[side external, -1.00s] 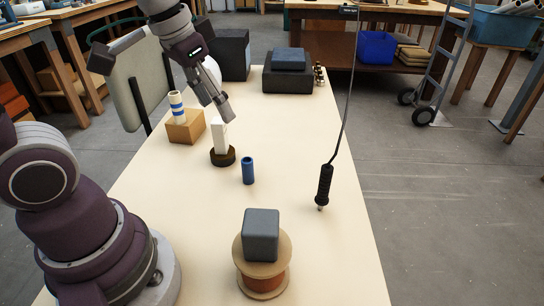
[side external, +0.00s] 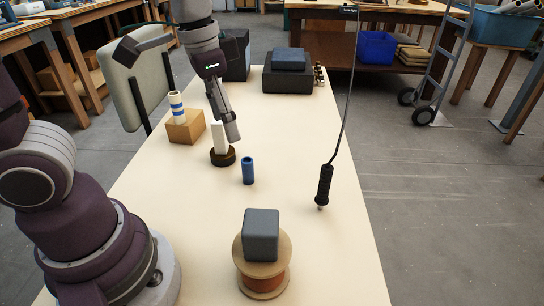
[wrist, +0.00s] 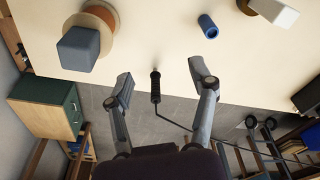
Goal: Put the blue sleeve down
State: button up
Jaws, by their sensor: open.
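The blue sleeve (side external: 248,170) stands upright on the cream table, clear of other things. It also shows in the wrist view (wrist: 208,26), at the top right of centre, beyond my fingers. My gripper (wrist: 158,86) is open with nothing between its fingers. In the side view my gripper (side external: 232,132) is above the table, close to the white block and behind the blue sleeve, apart from the sleeve.
A white block (side external: 218,137) stands in a dark round base (side external: 223,157). A striped cylinder (side external: 177,107) stands on a wooden block (side external: 186,128). A black socket (side external: 324,186) hangs on a cord at right. A spool (side external: 263,277) bears a grey cube (side external: 261,235).

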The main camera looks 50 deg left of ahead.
jog(key=w+f+m+g+y, duration=0.4)
jog(key=w+f+m+y, duration=0.2)
jog(key=f, duration=0.2)
jog(key=m+t+y, duration=0.2)
jog(key=m+y, duration=0.5)
jog(key=m, duration=0.1)
send_near(251, 164)
jog(key=shift+a+f, duration=0.45)
jog(key=shift+d+f+m+y, duration=0.2)
jog(key=shift+m+y, duration=0.1)
jog(key=shift+y, duration=0.2)
jog(key=shift+a+f, duration=0.2)
jog(key=x, duration=0.9)
jog(key=shift+a, duration=0.45)
grip_shut()
jog(key=shift+t, duration=0.3)
notch_tip(251, 164, up, 9)
jog(key=shift+r, duration=0.1)
jog(key=w+a+f+m+t+h, duration=0.1)
jog(key=w+a+m+t+h, duration=0.1)
jog(key=w+m+t+h, duration=0.85)
jog(key=f+m, duration=0.1)
jog(key=f, duration=0.1)
jog(key=f+m+t+y, duration=0.1)
jog(key=f, duration=0.2)
jog(key=f+m+y, duration=0.1)
jog(key=f, duration=0.2)
jog(key=shift+w+d+t, duration=0.3)
jog(key=shift+w+t, duration=0.05)
